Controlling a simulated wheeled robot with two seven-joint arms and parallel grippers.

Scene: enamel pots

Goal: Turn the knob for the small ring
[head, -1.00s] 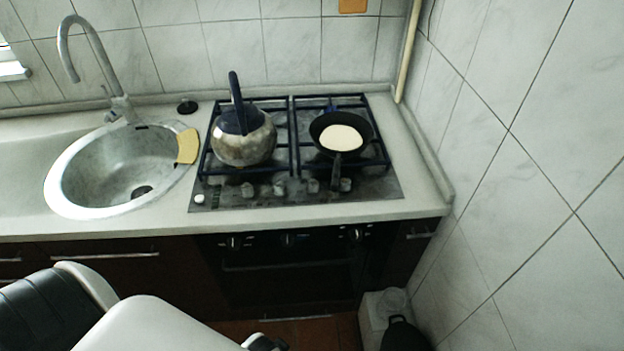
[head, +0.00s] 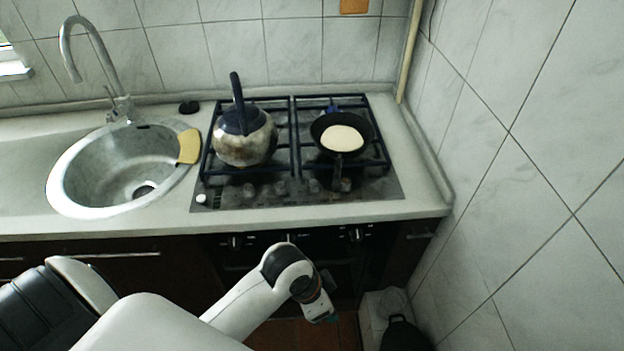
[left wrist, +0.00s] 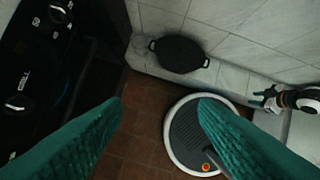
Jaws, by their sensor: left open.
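Which knob belongs to the small ring I cannot tell. The left arm's end hangs low in front of the oven, below the worktop edge; in the head view its gripper is mostly hidden. In the left wrist view the left gripper (left wrist: 160,103) has its green fingers wide apart with nothing between them. Oven knobs (left wrist: 17,103) show to its left. The right gripper (left wrist: 265,98) is small at that view's right edge, its jaws unclear.
A kettle (head: 245,145) stands on the hob's left side and a black frying pan (head: 322,128) with a pale round on the right. A sink (head: 75,190) is at left, a tiled wall at right. A black lidded pot (left wrist: 180,54) sits low by the wall.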

